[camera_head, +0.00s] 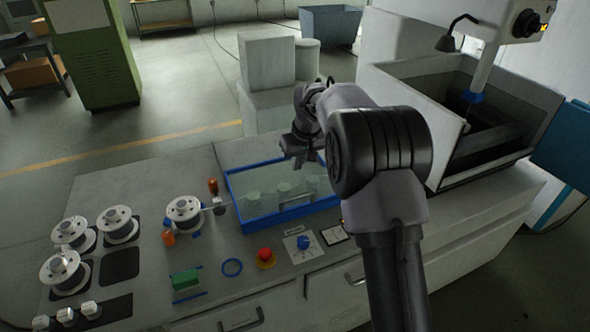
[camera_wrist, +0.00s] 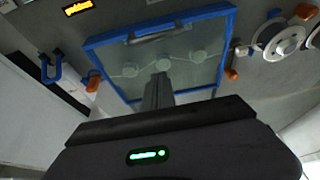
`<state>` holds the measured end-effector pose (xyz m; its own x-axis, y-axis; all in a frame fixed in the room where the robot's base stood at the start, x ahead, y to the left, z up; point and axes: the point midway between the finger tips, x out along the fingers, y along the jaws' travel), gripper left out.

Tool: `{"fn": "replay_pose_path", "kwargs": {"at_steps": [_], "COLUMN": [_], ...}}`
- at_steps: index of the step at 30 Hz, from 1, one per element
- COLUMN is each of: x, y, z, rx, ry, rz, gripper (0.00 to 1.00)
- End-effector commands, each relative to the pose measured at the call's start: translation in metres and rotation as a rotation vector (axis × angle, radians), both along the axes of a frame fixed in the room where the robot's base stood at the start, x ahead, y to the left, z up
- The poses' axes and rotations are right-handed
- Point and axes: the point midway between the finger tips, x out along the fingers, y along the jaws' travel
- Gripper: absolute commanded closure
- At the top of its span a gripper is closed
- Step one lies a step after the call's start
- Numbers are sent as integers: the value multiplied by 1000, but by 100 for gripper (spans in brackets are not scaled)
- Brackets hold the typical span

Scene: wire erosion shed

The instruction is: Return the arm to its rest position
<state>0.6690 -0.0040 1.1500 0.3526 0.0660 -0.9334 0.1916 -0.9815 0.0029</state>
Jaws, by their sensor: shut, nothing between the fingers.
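My arm rises from the lower right in the head view and reaches over the counter. My gripper (camera_head: 292,160) hangs above the far part of a blue-framed, glass-topped tray (camera_head: 240,215). In the wrist view my gripper (camera_wrist: 161,75) is shut and empty, and its fingers point at the glass of the same blue-framed tray (camera_wrist: 185,16). A bar handle and several round pale shapes show at the glass. I cannot tell the exact gap between fingertips and glass. My arm hides part of the tray's right side and the counter behind it.
Several wire spools (camera_head: 118,222) stand on the counter's left. A red stop button (camera_head: 265,256), blue knob (camera_head: 303,243) and green block (camera_head: 185,281) lie in front of the tray. An open machine tank (camera_head: 415,105) stands at right, with white boxes (camera_head: 267,62) behind.

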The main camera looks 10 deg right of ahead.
Motion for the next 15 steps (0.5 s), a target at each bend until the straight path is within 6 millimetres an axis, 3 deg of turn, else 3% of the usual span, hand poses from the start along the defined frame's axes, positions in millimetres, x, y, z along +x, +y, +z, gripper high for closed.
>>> {"fn": "replay_pose_path", "kwargs": {"at_steps": [5,8,11,13,15], "x": [-3,-20,-78,-140,-208], "y": [0,2,10,18,25], "z": [7,24,60,79,85], "rx": [0,16,64,113,164], "ry": [0,-12,-36,-52,-67], "rz": [-1,-27,-107,-182,-257], "gripper": [100,100,100,100,100]}}
